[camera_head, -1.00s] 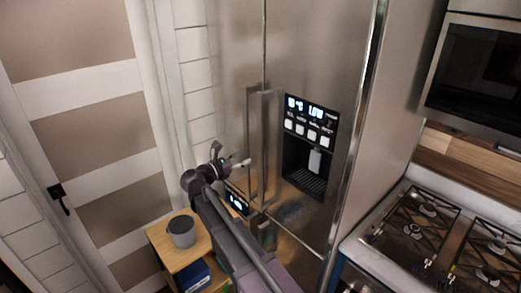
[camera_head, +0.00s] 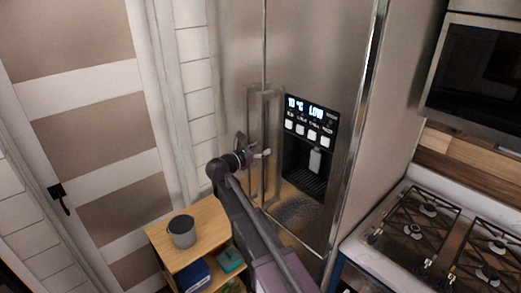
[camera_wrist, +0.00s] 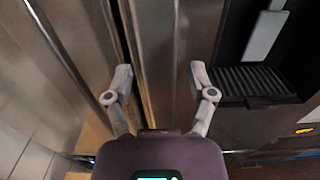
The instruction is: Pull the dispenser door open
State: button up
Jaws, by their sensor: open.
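The dispenser door (camera_head: 345,110) is the right-hand steel fridge door, with a lit panel and dark dispenser recess (camera_head: 306,165). It looks shut. Its upright handle (camera_head: 268,120) runs beside the seam between the two doors. My gripper (camera_head: 259,150) is in front of the handles in the head view. In the wrist view my gripper (camera_wrist: 160,74) is open, one finger on each side of an upright steel bar (camera_wrist: 157,45) that looks like this handle. I cannot tell whether the fingers touch it. The recess with its grille (camera_wrist: 255,82) lies right of the fingers.
A small wooden shelf unit (camera_head: 207,222) with a grey pot (camera_head: 182,231) on top stands low left of my arm. A gas stove (camera_head: 425,225) is at the right, with a microwave (camera_head: 480,75) above.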

jog(key=shift+c, duration=0.2)
grip_shut()
jog(key=shift+s, duration=0.2)
